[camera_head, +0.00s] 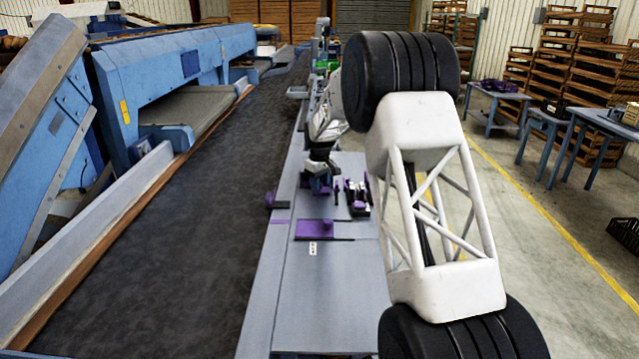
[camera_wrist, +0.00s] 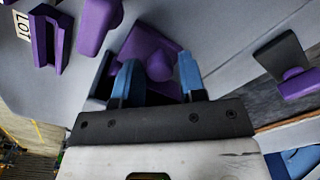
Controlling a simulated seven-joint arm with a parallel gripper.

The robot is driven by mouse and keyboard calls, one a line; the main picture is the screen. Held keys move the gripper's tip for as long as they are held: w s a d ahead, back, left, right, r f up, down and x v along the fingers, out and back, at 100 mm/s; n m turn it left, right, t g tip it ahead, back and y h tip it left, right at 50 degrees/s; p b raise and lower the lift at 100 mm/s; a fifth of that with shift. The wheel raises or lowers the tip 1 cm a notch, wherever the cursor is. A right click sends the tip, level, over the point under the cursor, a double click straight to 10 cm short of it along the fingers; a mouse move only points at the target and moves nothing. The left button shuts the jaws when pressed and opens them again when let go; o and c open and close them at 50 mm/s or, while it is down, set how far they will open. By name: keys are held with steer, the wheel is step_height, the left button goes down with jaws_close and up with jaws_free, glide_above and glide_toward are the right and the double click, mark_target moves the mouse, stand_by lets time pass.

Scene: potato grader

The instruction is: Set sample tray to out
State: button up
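My gripper (camera_wrist: 155,85) is open, its two blue fingers standing apart in the wrist view. A purple part with a rounded knob (camera_wrist: 158,66) lies beyond and between the fingertips. I cannot tell whether they touch it, and the gripper body hides its near side. In the head view, my gripper (camera_head: 319,187) is small above the grey bench, with purple just under it. No part is clearly marked as the sample tray.
A dark belt (camera_head: 190,220) runs along the bench's left side. A purple and black piece (camera_head: 276,201) sits at the bench edge by the belt. A dark holder with purple items (camera_head: 357,198) stands right of my gripper. The near bench top (camera_head: 315,300) is clear.

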jaws_close()
steer(key=shift+s, duration=0.1)
steer(key=shift+s, duration=6.75)
steer(key=shift+f, duration=0.1)
jaws_free()
steer(key=shift+s, duration=0.1)
